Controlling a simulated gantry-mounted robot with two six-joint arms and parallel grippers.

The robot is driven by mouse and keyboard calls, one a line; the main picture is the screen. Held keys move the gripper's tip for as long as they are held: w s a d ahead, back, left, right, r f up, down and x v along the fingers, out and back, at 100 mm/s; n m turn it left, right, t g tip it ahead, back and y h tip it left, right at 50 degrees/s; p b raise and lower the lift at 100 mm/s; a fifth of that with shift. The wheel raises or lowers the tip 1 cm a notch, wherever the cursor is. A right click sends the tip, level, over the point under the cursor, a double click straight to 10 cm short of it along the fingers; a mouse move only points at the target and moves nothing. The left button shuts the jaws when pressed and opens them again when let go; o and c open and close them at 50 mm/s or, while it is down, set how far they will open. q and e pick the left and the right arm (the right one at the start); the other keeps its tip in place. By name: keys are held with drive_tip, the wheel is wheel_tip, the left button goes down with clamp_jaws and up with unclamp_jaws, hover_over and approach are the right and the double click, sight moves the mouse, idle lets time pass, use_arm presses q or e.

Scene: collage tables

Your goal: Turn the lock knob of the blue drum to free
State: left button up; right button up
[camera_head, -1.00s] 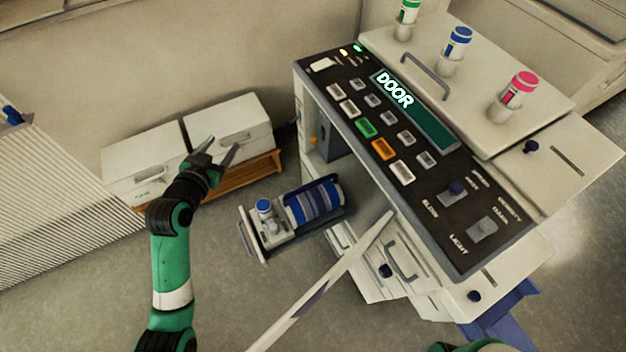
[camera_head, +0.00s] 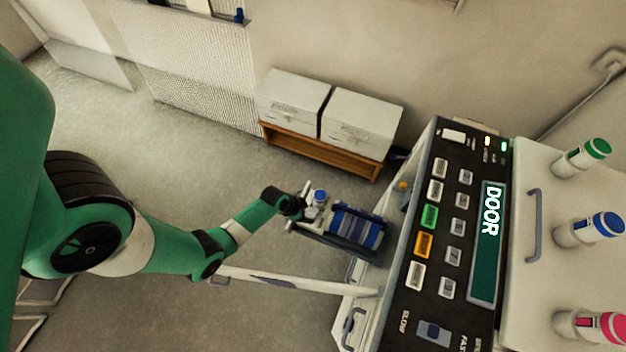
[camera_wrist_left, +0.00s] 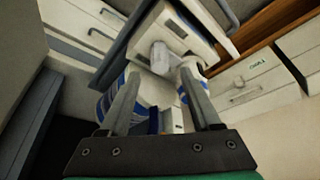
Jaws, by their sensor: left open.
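The blue drum (camera_head: 355,231), with blue and grey bands, sits in a slid-out carriage at the left side of the machine. My left gripper (camera_head: 306,197) is at this front end, close beside that piece. In the left wrist view my left gripper (camera_wrist_left: 160,76) is open, its two fingers reaching over the drum's front end. White rounded parts, one like a knob (camera_wrist_left: 160,55), show between and beyond the fingertips; I cannot tell which is the lock knob or whether the fingers touch anything. My right gripper is out of view.
The machine's control panel (camera_head: 462,215) reads DOOR. Green, blue and pink capped bottles (camera_head: 590,228) stand on its top. A pale open door panel (camera_head: 300,282) juts out below the carriage. Two white boxes on a wooden stand (camera_head: 318,152) are behind.

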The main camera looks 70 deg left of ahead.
sight(312, 215)
use_arm(q)
drive_tip(key=b+x, duration=0.2)
drive_tip(key=x, duration=0.3)
drive_tip(key=shift+w+f, duration=0.25)
drive_tip(key=shift+f, duration=0.1)
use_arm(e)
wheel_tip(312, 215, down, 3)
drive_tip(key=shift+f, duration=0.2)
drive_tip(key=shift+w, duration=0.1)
use_arm(q)
clamp_jaws()
